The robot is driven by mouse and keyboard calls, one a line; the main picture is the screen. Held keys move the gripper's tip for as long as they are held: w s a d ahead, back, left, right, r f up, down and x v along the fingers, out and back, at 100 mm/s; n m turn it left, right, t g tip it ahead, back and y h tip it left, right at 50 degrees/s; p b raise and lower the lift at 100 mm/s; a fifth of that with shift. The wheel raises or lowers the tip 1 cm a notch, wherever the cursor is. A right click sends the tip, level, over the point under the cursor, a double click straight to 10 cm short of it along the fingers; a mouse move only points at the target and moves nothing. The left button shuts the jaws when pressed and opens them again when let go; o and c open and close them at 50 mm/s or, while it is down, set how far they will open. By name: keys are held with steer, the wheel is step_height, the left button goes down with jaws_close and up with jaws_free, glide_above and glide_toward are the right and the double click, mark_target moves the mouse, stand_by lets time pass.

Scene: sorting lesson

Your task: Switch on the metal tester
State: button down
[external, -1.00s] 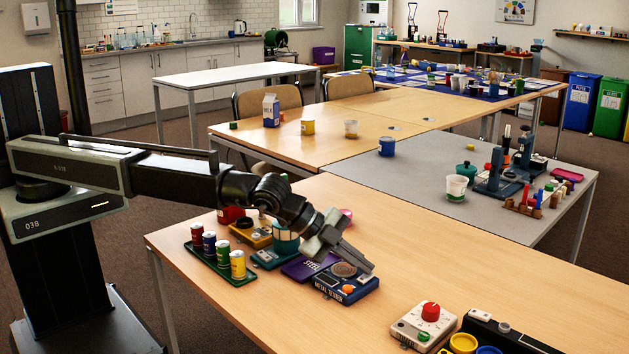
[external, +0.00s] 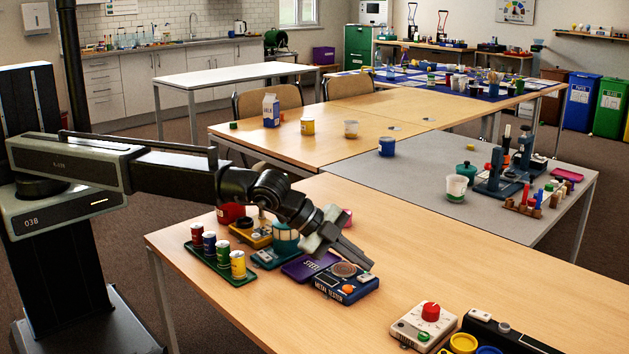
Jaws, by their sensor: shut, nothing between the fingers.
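The metal tester (external: 328,284) is a dark blue box on the near wooden table, with its name in white on the front. It has a round brownish disc (external: 344,269) on top, an orange button (external: 348,289) and a small pale part (external: 365,275) near its right edge. My gripper (external: 370,264) is shut and empty. It points down to the right above the tester's back right part. Its fingertips are close to the pale part, and I cannot tell if they touch. The fingers hide part of the tester's back edge.
Left of the tester lie a purple tray marked STEEL (external: 304,266), a teal device (external: 270,258) and a green tray (external: 215,268) with several coloured cans. A white box with a red knob (external: 431,312) stands to the right. Bare table (external: 480,270) lies behind it.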

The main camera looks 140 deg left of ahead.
mark_target(358, 276)
steer(key=r+p, duration=0.5)
steer(key=shift+d, duration=0.35)
